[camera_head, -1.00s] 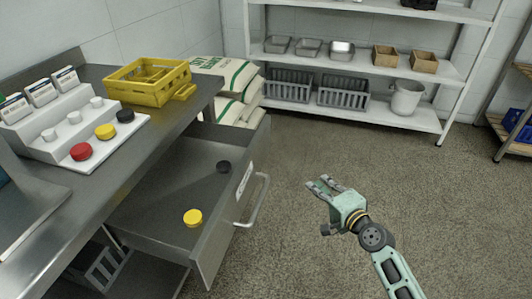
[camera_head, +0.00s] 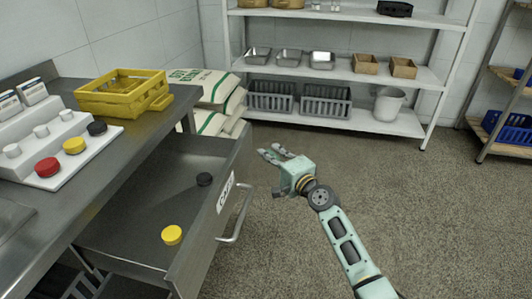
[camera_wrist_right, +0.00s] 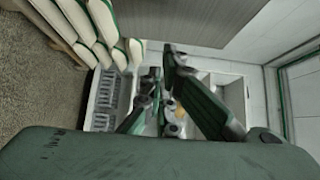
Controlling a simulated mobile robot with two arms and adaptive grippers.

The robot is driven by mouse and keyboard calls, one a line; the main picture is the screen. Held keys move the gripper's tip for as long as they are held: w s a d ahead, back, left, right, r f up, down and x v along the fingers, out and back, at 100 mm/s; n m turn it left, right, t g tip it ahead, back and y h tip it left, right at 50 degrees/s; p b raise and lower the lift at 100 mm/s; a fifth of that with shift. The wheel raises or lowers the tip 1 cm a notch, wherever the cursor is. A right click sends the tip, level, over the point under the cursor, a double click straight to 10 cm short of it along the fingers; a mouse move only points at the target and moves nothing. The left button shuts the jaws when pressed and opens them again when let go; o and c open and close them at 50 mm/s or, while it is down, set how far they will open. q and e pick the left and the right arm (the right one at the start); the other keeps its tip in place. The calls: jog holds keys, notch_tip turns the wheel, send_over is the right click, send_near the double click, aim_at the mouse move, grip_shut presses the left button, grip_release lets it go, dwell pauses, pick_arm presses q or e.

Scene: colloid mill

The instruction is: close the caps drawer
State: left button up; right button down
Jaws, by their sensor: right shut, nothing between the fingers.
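The caps drawer (camera_head: 130,220) stands pulled out from under the steel counter, its front labelled. A yellow cap (camera_head: 172,235) and a black cap (camera_head: 204,179) lie inside it. Its bar handle (camera_head: 240,215) faces right. My right gripper (camera_head: 268,153) is shut and empty, above the floor beside the far end of the drawer front. It shows apart from the handle in the head view. Its fingers also show in the right wrist view (camera_wrist_right: 163,70), where I cannot make out the handle. My left gripper is not in view.
On the counter (camera_head: 130,145) stand a yellow crate (camera_head: 125,93) and a white stepped rack (camera_head: 45,140) with several caps. White sacks (camera_head: 215,100) lie behind the drawer. A shelf unit (camera_head: 340,120) stands at the back.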

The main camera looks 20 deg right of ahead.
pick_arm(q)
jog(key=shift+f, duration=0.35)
pick_arm(e)
jog(key=shift+w+a+r, duration=0.1)
jog(key=shift+w+a, duration=0.45)
jog(key=shift+a, duration=0.2)
jog(key=shift+a, duration=0.1)
